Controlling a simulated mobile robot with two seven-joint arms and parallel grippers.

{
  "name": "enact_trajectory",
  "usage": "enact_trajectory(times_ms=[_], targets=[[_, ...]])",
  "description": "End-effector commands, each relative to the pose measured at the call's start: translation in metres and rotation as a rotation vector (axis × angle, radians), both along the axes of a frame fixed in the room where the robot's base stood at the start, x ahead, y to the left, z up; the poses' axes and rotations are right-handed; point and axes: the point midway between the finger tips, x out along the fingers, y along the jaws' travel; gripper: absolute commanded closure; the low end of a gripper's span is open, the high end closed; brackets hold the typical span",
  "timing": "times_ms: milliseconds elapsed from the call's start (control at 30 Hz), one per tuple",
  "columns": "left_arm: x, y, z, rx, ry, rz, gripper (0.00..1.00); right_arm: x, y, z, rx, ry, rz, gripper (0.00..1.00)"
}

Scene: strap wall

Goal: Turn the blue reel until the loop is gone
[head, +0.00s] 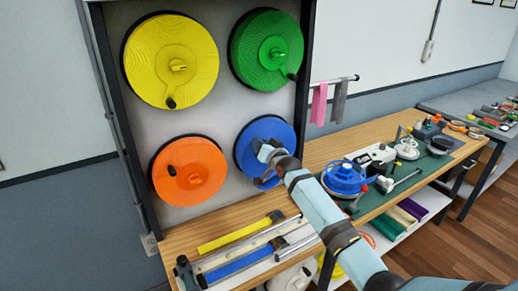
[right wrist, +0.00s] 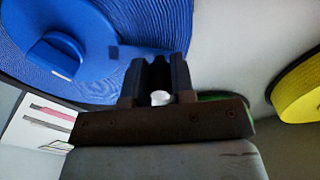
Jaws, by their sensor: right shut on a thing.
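The blue reel (head: 265,132) is at the lower right of the wall panel, with the front of my right arm covering part of it. It also fills the upper left of the right wrist view (right wrist: 60,40), with its raised blue hub (right wrist: 55,55) showing. My right gripper (head: 266,168) is at the reel's face, shut on its crank handle, which the fingers mostly hide. In the right wrist view the gripper (right wrist: 158,70) lies over the reel's edge. I cannot make out a loop of strap in either view. My left gripper is not in view.
Yellow (head: 165,62), green (head: 266,50) and orange (head: 190,172) reels share the panel (head: 215,105). Yellow (head: 234,232) and blue (head: 240,262) bars lie on the wooden bench below. A green mat (head: 405,180) with tools is to the right. Cloths (head: 319,103) hang from a rail.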

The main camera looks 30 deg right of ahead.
Motion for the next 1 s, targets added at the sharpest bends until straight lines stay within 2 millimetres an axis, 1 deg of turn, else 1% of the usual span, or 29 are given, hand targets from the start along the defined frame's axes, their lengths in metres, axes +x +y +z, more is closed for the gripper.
enact_trajectory(times_ms=[267,700,733,833,1000], targets=[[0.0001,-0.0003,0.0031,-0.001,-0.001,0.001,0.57,0.0005,-0.0059,0.0048,0.070,0.006,-0.001,1.00],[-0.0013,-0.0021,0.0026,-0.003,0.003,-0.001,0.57,0.0005,-0.0067,0.0053,0.078,0.006,-0.001,1.00],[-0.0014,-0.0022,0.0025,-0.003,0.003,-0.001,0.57,0.0005,-0.0067,0.0053,0.078,0.006,-0.001,0.74],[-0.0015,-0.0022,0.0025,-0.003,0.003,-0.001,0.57,0.0005,-0.0067,0.0053,0.078,0.006,-0.001,0.52],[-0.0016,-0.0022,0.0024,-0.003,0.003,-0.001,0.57,0.0005,-0.0064,0.0050,0.078,0.006,-0.001,0.52]])
